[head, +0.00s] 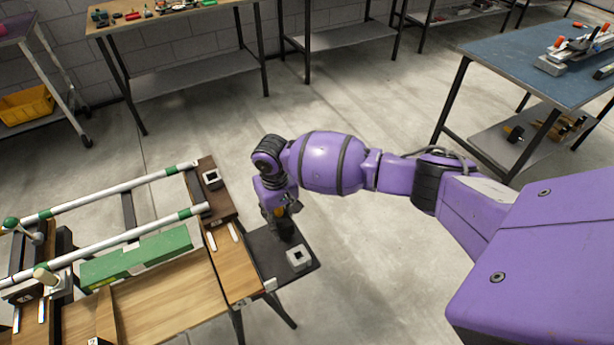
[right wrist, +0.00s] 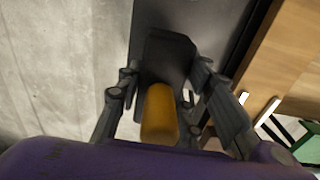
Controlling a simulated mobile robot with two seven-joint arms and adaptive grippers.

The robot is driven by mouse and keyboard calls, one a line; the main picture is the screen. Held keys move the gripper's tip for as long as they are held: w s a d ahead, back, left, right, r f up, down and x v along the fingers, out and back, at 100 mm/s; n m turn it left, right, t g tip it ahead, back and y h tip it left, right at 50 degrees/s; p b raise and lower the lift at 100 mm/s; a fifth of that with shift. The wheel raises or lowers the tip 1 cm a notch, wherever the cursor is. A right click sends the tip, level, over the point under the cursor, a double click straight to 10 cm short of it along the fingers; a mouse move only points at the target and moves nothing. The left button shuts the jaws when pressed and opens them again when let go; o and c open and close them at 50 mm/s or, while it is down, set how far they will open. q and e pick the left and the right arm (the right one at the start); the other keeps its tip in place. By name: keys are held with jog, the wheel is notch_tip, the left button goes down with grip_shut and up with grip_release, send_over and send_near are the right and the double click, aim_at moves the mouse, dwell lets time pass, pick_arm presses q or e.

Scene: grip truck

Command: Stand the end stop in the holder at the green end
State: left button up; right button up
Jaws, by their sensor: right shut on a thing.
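My right gripper (head: 277,214) is low over a dark side shelf (head: 262,244) at the right end of the bench. In the right wrist view its fingers (right wrist: 165,105) are shut around an orange-yellow cylindrical grip (right wrist: 159,115). A dark block (right wrist: 168,58) shows just beyond the grip; it looks like part of the same piece, the end stop. I cannot tell whether it touches the shelf. A pale square holder with a dark hole (head: 299,257) sits on the shelf. A similar one (head: 212,178) sits on the brown board, near the rails' green-banded ends. My left gripper is out of view.
Two white rails with green bands (head: 125,237) run over the wooden bench (head: 165,305). A long green block (head: 137,257) lies below the nearer rail. A blue-topped table (head: 530,65) stands at the upper right. The floor between is clear.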

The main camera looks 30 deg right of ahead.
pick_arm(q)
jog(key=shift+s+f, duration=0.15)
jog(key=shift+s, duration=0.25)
pick_arm(e)
jog(key=shift+w, duration=0.1)
jog(key=o, duration=1.1)
jog(key=shift+c, duration=0.2)
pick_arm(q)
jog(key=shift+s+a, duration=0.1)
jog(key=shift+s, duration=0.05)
pick_arm(e)
jog(key=shift+f, duration=0.1)
notch_tip(320, 180, up, 12)
jog(key=shift+r, duration=0.1)
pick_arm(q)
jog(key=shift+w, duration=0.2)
